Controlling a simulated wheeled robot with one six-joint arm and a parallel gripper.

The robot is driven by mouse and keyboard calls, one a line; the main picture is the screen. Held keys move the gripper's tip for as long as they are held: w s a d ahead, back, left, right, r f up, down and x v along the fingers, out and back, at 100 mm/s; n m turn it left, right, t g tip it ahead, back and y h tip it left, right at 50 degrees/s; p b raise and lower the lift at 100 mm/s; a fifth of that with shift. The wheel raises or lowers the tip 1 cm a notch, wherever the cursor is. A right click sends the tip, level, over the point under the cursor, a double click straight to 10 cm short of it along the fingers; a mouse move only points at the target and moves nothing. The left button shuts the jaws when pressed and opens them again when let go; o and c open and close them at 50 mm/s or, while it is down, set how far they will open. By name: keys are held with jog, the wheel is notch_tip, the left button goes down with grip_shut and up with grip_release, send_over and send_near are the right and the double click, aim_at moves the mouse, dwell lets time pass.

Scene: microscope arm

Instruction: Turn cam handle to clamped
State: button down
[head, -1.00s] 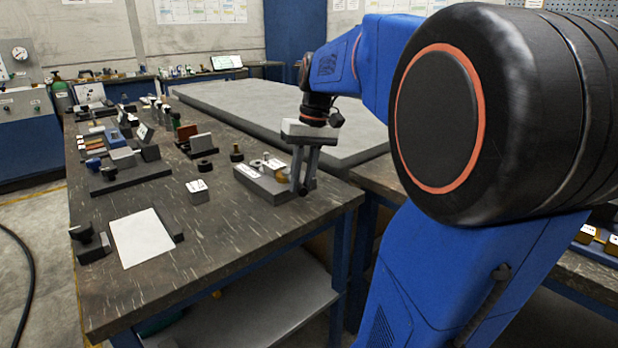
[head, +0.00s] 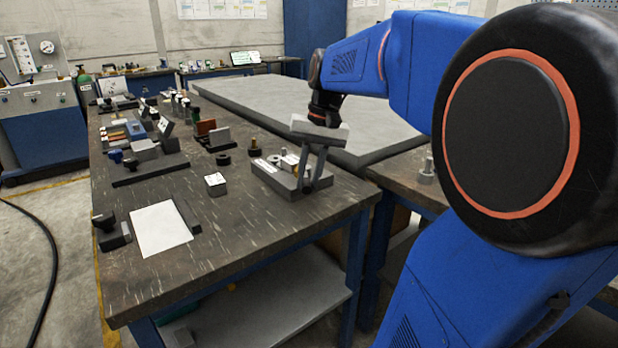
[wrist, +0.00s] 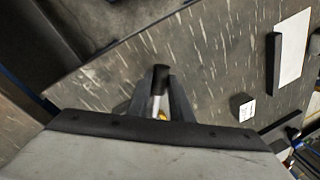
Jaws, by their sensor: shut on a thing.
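The cam handle (wrist: 160,78) shows in the wrist view as a black grip on a silver shaft, between the two dark fingers of my gripper (wrist: 160,88). My gripper is shut on it. In the head view my gripper (head: 304,186) reaches down, tilted, at the right end of a grey clamp fixture (head: 265,178) with white labels. There the fingers largely hide the handle, and I cannot read the labels.
The fixture stands near the right front corner of the dark bench (head: 230,245). A small white-faced block (head: 215,184) and a white sheet (head: 160,229) lie to its left. A large grey slab (head: 290,105) is behind. Bare bench lies in front of the fixture.

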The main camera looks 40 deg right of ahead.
jog(key=c, duration=1.6)
grip_release()
jog(key=shift+r, duration=0.1)
jog(key=d+r, duration=0.1)
jog(key=r, duration=0.4)
jog(key=s+d+r, duration=0.1)
jog(key=r, duration=0.5)
jog(key=d+r, duration=0.1)
jog(key=r, duration=0.5)
jog(key=shift+s, duration=0.4)
jog(key=shift+a+f, duration=0.1)
jog(key=s+a+f+n+t, duration=0.1)
jog(key=s+a+f, duration=0.3)
jog(key=f, duration=0.5)
jog(key=s+a+f+n+t+h, duration=0.1)
jog(key=s+a+f+n, duration=0.2)
jog(key=f, duration=0.7)
jog(key=s+a+f+n+t, duration=0.1)
jog(key=s+a+f+n, duration=0.1)
jog(key=s+a+f, duration=0.5)
jog(key=shift+s+a+f+n+t+h, duration=0.15)
jog(key=shift+f+h, duration=0.05)
jog(key=shift+f, duration=0.6)
jog(key=shift+s+a+f+n+t+h, duration=0.1)
jog(key=shift+s+f+n+t+h, duration=0.1)
jog(key=shift+f, duration=0.55)
